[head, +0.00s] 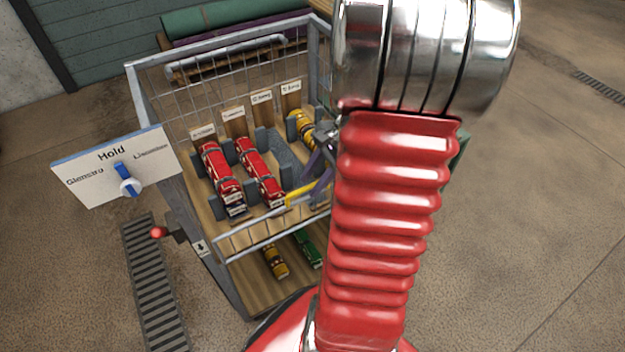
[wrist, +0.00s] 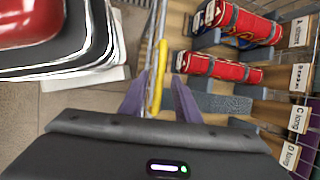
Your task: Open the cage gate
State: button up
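The cage (head: 140,95) is a grey metal frame with mesh sides and a wooden shelf. Its gate (head: 260,238) is a low barred panel across the front, standing upright, apparently closed. A yellow handle (head: 300,194) sits on the gate's top rail. It also shows in the wrist view (wrist: 158,75). My gripper (wrist: 158,98) has purple fingers, one on each side of the handle, with small gaps visible. In the head view, my gripper (head: 318,170) is partly hidden behind my red arm. The gate's right end is hidden there.
Red rolled rugs (head: 221,176) and a yellow one (head: 303,128) lie in labelled slots. Smaller rolls (head: 275,261) lie below. A red-knobbed lever (head: 159,232) and a "Hold" dial sign (head: 112,165) stand left.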

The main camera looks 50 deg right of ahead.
grip_shut()
dwell(0.4)
jog(key=shift+a, duration=0.1)
